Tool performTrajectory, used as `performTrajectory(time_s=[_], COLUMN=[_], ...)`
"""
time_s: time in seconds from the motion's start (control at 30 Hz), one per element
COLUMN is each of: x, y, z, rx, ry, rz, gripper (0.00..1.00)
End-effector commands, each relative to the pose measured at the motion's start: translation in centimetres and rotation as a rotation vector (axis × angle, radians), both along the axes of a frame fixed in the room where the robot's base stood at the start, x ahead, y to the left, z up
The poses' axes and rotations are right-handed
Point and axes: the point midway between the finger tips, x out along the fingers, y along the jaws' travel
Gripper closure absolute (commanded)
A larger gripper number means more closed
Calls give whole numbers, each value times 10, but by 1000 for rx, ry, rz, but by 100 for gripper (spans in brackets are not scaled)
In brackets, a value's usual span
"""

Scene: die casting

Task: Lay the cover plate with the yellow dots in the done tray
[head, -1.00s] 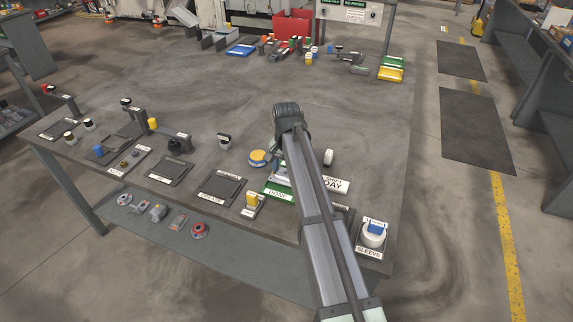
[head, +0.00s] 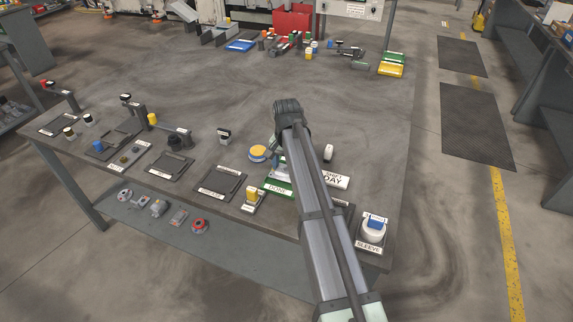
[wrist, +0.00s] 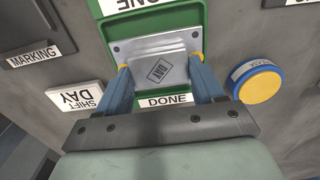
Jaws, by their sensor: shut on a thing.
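My gripper (wrist: 160,72) is shut on a silver metal plate (wrist: 158,48), holding it by two opposite edges. In the head view the done tray (head: 279,189) is at the table's front, partly behind my arm.
A round blue container with a yellow top (wrist: 260,85) stands right of the tray in the wrist view. A white SHIFT DAY sign (wrist: 75,97) lies to the left. In the head view, a sleeve holder (head: 372,232) is right of my arm. The table's middle is clear.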

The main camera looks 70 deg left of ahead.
Motion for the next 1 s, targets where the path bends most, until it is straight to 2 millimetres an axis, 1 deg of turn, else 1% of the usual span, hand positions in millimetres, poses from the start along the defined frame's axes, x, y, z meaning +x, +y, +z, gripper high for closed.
performTrajectory(time_s=[1.0], x=[0], y=[0], z=[-11], rx=[1], ry=[-1], rz=[0], gripper=[88])
